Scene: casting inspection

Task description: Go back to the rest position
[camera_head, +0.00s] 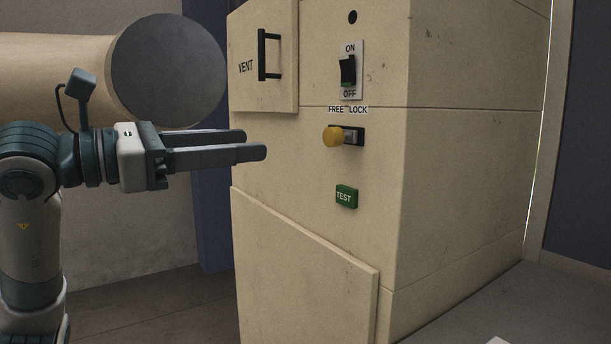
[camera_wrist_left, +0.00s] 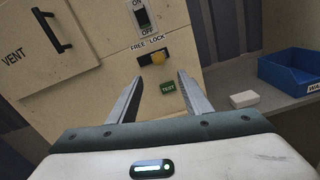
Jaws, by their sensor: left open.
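My left gripper (camera_head: 256,144) is open and empty in the head view, its two long fingers pointing right toward the front of a cream machine cabinet (camera_head: 320,215). In the left wrist view the two fingers (camera_wrist_left: 158,88) stand apart with nothing between them. A yellow knob (camera_head: 333,136) under the FREE LOCK label lies beyond the fingertips, and it also shows in the left wrist view (camera_wrist_left: 158,57). The gripper appears clear of the knob. My right gripper is in neither view.
The cabinet bears an ON/OFF switch (camera_head: 348,70), a green TEST button (camera_head: 346,196) and a VENT door handle (camera_head: 263,54). A large cylinder (camera_head: 168,70) is behind my left arm. A blue bin (camera_wrist_left: 290,72) and a white block (camera_wrist_left: 244,99) are at right.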

